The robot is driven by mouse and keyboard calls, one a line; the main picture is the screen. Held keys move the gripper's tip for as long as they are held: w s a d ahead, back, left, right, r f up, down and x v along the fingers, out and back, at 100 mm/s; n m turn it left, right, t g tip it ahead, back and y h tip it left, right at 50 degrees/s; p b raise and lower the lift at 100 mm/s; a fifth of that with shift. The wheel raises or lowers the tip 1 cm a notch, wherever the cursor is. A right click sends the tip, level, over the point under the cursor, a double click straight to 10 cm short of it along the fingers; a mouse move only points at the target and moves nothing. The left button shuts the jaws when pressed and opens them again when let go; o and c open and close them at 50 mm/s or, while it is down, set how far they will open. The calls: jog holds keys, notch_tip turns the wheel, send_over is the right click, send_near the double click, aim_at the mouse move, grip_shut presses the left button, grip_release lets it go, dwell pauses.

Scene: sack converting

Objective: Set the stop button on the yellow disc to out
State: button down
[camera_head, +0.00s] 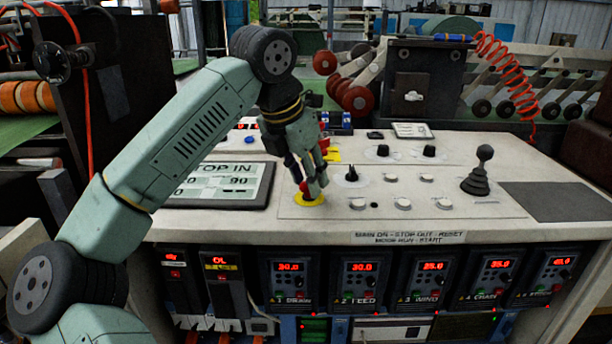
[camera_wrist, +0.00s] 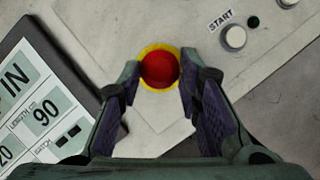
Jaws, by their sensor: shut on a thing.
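The red stop button (camera_wrist: 159,69) sits at the centre of the yellow disc (camera_wrist: 159,49) on the pale console top. In the head view the yellow disc (camera_head: 310,200) shows at the panel's front left, with the button (camera_head: 303,186) partly hidden by my fingers. My gripper (camera_head: 312,188) points down over it. In the wrist view the fingertips of my gripper (camera_wrist: 160,76) stand on either side of the button, closed on it. The tilted display (camera_head: 225,183) beside it reads "STOP IN".
A black knob (camera_head: 351,174) and several white buttons lie right of the disc. A black joystick (camera_head: 481,168) stands farther right. The START button (camera_wrist: 235,37) shows in the wrist view. A red and yellow item (camera_head: 331,153) is partly hidden behind my gripper.

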jog(key=shift+r, duration=0.45)
jog(key=c, duration=1.2)
grip_release()
jog(key=shift+o, duration=0.2)
jog(key=v, duration=1.2)
jog(key=shift+s+d, duration=0.1)
jog(key=shift+d, duration=0.05)
